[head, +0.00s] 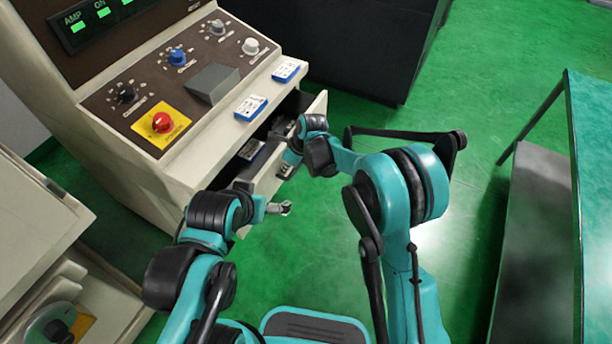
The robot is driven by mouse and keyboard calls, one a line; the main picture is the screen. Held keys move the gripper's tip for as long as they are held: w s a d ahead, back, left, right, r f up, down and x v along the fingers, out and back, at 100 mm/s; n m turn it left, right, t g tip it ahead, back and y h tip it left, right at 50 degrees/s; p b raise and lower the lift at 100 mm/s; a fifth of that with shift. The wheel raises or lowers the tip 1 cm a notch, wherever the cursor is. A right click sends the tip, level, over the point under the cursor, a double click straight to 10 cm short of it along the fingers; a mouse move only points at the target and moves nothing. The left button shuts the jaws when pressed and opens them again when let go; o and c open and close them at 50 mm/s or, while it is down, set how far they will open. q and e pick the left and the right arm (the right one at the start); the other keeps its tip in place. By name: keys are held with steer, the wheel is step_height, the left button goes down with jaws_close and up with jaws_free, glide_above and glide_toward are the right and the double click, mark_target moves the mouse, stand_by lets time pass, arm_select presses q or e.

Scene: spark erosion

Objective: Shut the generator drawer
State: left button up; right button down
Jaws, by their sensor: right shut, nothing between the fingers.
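The generator (150,120) is a beige cabinet with a dark sloping control panel, at upper left in the head view. Its drawer (316,106) stands partly open below the panel ledge, and its dark inside shows. My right gripper (286,170) is shut and empty, close to the outer face of the drawer front; I cannot tell whether it touches. My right wrist hides part of that front. My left gripper (285,208) is small in view below the drawer, apart from it, and its jaws are unclear.
A dark cabinet (340,40) stands behind. A beige machine (40,240) is at left. A table (590,170) with a grey shelf is at right. Green floor is clear between.

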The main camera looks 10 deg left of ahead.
mark_target(269, 160)
steer(key=shift+w+a, duration=0.35)
steer(key=shift+a, duration=0.65)
steer(key=shift+w+a, duration=0.3)
steer(key=shift+a, duration=0.7)
steer(key=shift+w+a, duration=0.35)
steer(key=shift+a, duration=0.65)
steer(key=shift+r, duration=0.1)
